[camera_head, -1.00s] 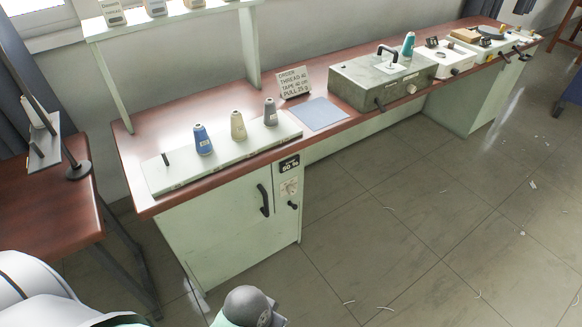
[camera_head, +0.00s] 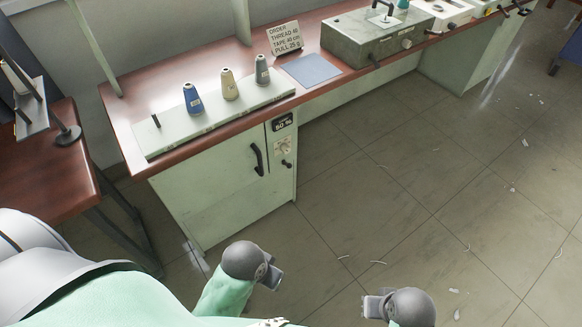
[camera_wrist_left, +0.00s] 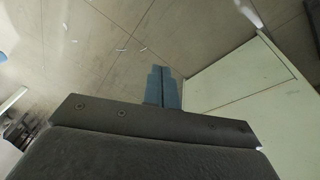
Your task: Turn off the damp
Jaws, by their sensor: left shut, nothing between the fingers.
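The pale green cabinet (camera_head: 215,190) under the near end of the bench has a dark label (camera_head: 282,122) reading about 50 %. Below the label is a light plate with a small dial (camera_head: 282,146), and under that a small dark knob (camera_head: 287,164). A black door handle (camera_head: 257,159) is to their left. My left gripper (camera_head: 274,280) is low in front of the cabinet, apart from it. Its fingers (camera_wrist_left: 162,88) are shut and empty in the left wrist view, with the cabinet (camera_wrist_left: 245,85) to their right. My right gripper (camera_head: 371,304) is over the floor; its finger gap is unclear.
On the bench, a pale board (camera_head: 215,118) carries blue, beige and grey thread cones. A sign (camera_head: 285,38), a blue sheet (camera_head: 311,69) and a grey-green box (camera_head: 375,40) follow to the right. A brown table (camera_head: 45,165) stands left. The floor (camera_head: 400,190) right of the cabinet is open, with scraps.

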